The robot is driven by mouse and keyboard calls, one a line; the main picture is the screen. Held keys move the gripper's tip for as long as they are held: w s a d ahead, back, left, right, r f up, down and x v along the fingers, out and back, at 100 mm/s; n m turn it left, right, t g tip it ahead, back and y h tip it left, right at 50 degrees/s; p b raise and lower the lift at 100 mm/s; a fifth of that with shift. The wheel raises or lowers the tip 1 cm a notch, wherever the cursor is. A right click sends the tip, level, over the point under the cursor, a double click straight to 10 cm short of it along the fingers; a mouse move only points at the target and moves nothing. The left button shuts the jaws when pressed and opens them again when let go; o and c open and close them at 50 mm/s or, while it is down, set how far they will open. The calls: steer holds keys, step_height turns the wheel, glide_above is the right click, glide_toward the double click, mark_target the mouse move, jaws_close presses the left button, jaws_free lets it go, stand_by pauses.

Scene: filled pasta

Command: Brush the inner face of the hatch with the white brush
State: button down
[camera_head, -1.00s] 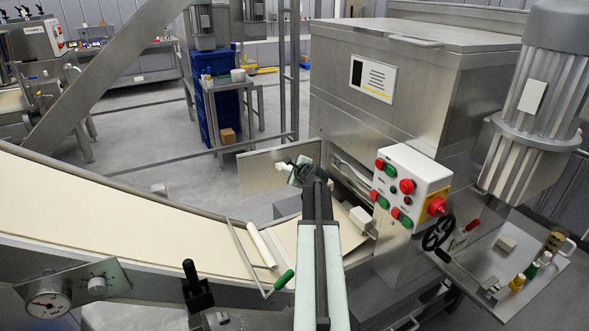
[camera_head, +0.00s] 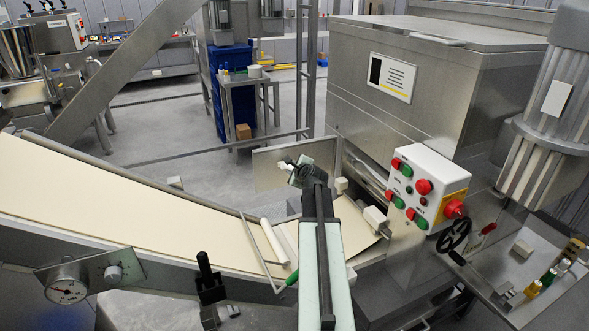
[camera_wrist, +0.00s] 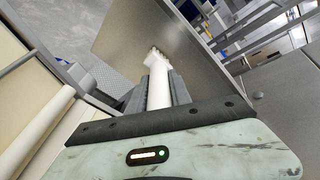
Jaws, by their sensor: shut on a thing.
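The hatch (camera_head: 268,158) is a flat metal plate standing open at the side of the big steel machine, beyond my gripper in the head view. In the wrist view the hatch (camera_wrist: 125,32) is a large grey panel across the top. My gripper (camera_wrist: 158,88) is shut on the white brush (camera_wrist: 158,92), whose pale handle points toward the panel. The bristle end overlaps the panel's lower part in the picture; I cannot tell whether it touches. In the head view my gripper (camera_head: 305,170) is in front of the hatch and hides part of it.
A cream dough sheet lies on the conveyor (camera_head: 120,195) at left, with a white roller (camera_head: 275,241) near my arm. The control box (camera_head: 428,187) with red and green buttons is close on the right.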

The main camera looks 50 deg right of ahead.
steer(key=s+d, duration=0.2)
steer(key=d, duration=0.4)
steer(key=shift+s+d+r, duration=0.15)
steer(key=shift+s+d, duration=0.1)
steer(key=shift+s, duration=0.05)
steer(key=shift+d, duration=0.15)
steer(key=shift+s+d+f+b, duration=0.35)
steer(key=shift+d+f+b, duration=0.1)
steer(key=shift+d, duration=0.2)
steer(key=shift+s+d+f+b, duration=0.35)
steer(key=shift+d+f, duration=0.1)
steer(key=shift+d, duration=0.15)
